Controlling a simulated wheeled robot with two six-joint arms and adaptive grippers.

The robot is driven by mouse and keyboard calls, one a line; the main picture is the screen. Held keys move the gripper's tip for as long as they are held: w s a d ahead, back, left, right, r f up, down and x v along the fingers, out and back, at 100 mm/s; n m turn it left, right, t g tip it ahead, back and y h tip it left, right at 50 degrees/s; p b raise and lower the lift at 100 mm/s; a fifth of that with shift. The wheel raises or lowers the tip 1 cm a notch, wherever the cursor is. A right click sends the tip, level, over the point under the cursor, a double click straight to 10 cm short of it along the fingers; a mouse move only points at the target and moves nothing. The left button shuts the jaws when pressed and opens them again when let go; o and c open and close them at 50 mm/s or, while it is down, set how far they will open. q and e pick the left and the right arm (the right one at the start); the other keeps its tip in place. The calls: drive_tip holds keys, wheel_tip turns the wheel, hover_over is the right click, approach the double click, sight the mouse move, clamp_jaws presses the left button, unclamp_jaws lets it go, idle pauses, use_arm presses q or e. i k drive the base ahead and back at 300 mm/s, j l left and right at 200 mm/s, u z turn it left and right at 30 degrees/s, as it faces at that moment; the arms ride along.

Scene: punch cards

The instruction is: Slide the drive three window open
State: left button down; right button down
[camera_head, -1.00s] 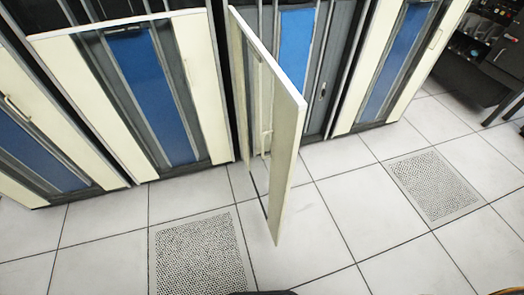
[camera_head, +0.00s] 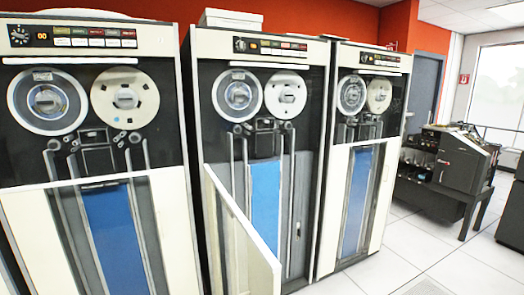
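Several tall tape drives stand in a row. The left drive (camera_head: 165,215), middle drive (camera_head: 205,100) and right drive (camera_head: 385,200) each have two reels at the top and a blue strip below. The middle drive's cream lower door (camera_head: 240,245) is swung outward, edge toward me. The lower doors of the left and right drives look closed. The reel windows sit behind the reel areas (camera_head: 263,95); whether any window is raised or lowered I cannot tell. I cannot read which drive is number three. Neither of my grippers is in view.
A dark machine on a stand (camera_head: 465,165) stands at the right. A white box (camera_head: 231,18) lies on top of the middle drive. Open tiled floor (camera_head: 425,240) lies in front of the right drive. The swung door juts into the space before the middle drive.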

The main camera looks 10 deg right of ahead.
sight(230, 63)
drive_tip(key=i+l+u, duration=0.1)
drive_tip(key=u, duration=0.3)
drive_tip(key=i+l+u, duration=0.1)
drive_tip(key=l+u, duration=0.5)
drive_tip(key=u, duration=0.2)
